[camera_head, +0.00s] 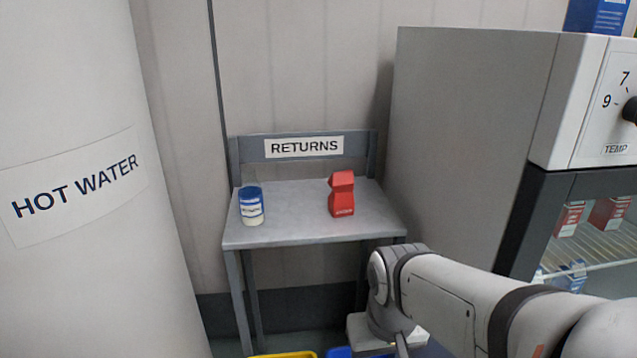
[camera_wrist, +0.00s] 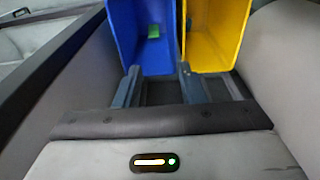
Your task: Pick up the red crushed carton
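The red crushed carton (camera_head: 341,195) stands upright on the grey returns table (camera_head: 300,238), right of the middle of its top. It looks pinched and bent at the waist. In the wrist view my gripper (camera_wrist: 158,80) is open and empty, its two dark fingers apart. It points down toward a blue bin and a yellow bin. In the head view my arm is at the lower right, below and in front of the table, well away from the carton. The carton is not in the wrist view.
A blue-and-white can (camera_head: 251,207) stands left of the carton, with a clear gap. A blue bin (camera_wrist: 147,35) and a yellow bin (camera_wrist: 214,35) sit low. A hot water tank (camera_head: 90,200) is left; a grey fridge cabinet (camera_head: 465,140) flanks the table's right.

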